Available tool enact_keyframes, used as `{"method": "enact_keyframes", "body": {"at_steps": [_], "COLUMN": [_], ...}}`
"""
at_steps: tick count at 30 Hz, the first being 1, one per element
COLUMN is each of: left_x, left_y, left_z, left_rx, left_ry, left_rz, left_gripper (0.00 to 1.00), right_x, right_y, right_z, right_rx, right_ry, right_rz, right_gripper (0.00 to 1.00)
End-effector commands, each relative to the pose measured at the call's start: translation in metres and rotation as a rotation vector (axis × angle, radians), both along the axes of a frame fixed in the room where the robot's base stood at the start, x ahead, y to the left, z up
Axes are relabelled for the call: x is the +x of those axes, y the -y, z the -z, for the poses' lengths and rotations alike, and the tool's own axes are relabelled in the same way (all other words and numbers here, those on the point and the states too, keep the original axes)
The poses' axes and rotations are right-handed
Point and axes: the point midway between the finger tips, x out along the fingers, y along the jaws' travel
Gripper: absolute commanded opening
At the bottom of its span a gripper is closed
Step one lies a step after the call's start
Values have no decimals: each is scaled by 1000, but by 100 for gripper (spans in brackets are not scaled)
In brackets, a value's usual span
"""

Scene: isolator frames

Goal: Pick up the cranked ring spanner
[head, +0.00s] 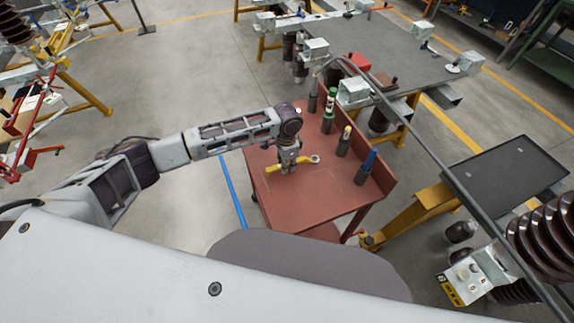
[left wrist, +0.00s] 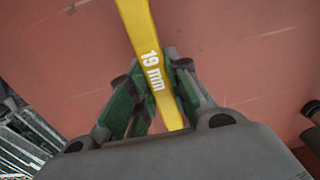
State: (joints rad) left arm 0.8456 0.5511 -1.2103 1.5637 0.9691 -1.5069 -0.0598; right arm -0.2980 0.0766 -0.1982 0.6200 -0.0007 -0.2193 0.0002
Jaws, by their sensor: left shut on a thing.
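The cranked ring spanner (head: 309,160) is yellow, with a pale ring end showing at its right, and lies over the red trolley top in the head view. My left gripper (head: 288,168) comes down on it from above and is shut on its handle. In the left wrist view the yellow spanner (left wrist: 142,45), marked "19 mm", runs between the green-padded fingers of the left gripper (left wrist: 153,95). I cannot tell whether the spanner touches the trolley top. My right gripper is not in view.
The red trolley (head: 325,199) has several upright bottles or tubes along its right side, among them a green one (head: 329,110) and a blue-topped one (head: 366,166). A grey tray table (head: 510,170) stands to the right. The trolley's front area is clear.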

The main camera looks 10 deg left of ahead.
Motion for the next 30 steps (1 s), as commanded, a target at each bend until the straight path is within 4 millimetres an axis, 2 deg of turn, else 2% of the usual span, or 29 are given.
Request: {"method": "enact_keyframes", "body": {"at_steps": [18, 24, 30], "left_x": [1, 1, 1], "left_y": [0, 0, 0], "left_z": [-80, -93, -94], "left_rx": [-2, -2, -1], "left_ry": [3, 1, 1], "left_rz": [-1, -1, -1], "left_gripper": [0, 0, 0], "right_x": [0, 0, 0], "right_y": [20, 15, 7], "right_z": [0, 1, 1], "right_rx": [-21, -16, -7], "right_ry": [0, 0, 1], "right_rz": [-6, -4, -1], "right_gripper": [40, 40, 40]}}
